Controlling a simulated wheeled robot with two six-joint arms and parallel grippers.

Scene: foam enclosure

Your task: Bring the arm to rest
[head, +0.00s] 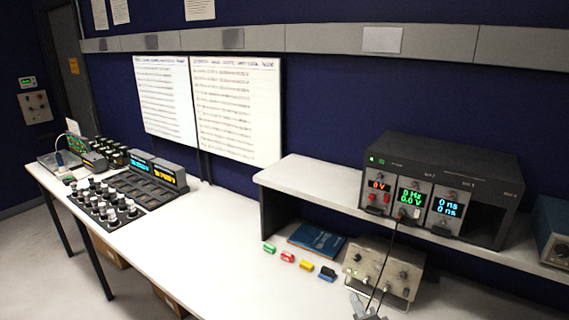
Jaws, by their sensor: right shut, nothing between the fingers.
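My right gripper (360,300) shows at the bottom edge of the head view, right of the middle. It is shut and empty, in front of a beige instrument box with knobs (385,270). Only its tip end shows; the rest of the arm is cut off by the frame. My left gripper is not in view.
A white bench (215,235) runs along the blue wall. Green, red, yellow and blue small blocks (306,265) lie near a blue book (317,240). A shelf (310,180) carries a dark instrument rack (445,165); a black cable hangs from it. Knobbed panels (105,208) stand left. The middle bench is clear.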

